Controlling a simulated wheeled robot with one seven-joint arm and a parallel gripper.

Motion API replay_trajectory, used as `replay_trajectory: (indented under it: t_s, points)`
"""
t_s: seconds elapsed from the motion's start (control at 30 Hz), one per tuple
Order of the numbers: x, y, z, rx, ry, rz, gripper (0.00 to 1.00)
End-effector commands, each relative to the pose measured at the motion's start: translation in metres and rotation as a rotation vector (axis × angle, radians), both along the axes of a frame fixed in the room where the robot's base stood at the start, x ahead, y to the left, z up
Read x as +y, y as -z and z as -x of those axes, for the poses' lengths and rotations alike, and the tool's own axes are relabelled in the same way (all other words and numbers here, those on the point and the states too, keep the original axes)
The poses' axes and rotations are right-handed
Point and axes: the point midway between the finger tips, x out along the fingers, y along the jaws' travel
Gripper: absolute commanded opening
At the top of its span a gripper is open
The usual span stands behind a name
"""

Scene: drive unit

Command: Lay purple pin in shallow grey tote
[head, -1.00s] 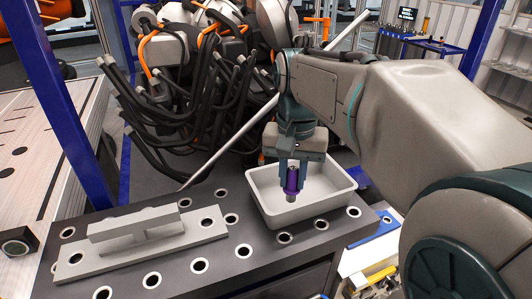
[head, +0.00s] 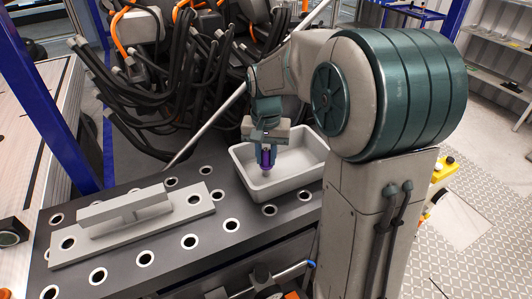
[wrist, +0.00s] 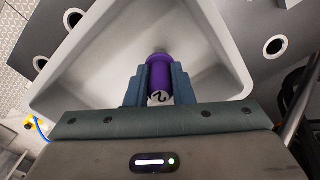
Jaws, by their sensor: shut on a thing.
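The purple pin (head: 265,157) is held between the fingers of my gripper (head: 266,152), which is shut on it. In the wrist view the purple pin (wrist: 160,75) sits between both fingers of my gripper (wrist: 159,84), with a white end marked "2" facing the camera. The shallow grey tote (head: 301,178) stands on the dark bench, and the pin is over its left part in the head view. The tote (wrist: 85,45) also fills much of the wrist view behind the pin. Whether the pin touches the tote floor I cannot tell.
A grey metal fixture (head: 130,227) lies left of the tote on the dark bench (head: 215,243), which has several white-rimmed holes. Black and orange cables (head: 175,75) hang behind. A grey rod (head: 207,123) slants up behind the tote. A blue post (head: 57,110) stands at the left.

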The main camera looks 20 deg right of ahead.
Motion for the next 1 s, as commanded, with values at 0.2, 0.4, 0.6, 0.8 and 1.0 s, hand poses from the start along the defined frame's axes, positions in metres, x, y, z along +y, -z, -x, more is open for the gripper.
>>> replay_trajectory:
  t_s: [0.2,0.4,0.6,0.8,1.0]
  points:
    - [0.000,0.001,0.000,-0.001,0.000,-0.001,0.00]
    - [0.000,0.005,0.000,-0.001,0.000,0.000,0.27]
    - [0.000,0.004,0.000,-0.001,0.000,0.000,0.43]
    - [0.000,0.001,0.000,-0.001,0.000,-0.001,0.43]
    - [0.000,-0.026,-0.001,-0.007,0.001,0.001,0.43]
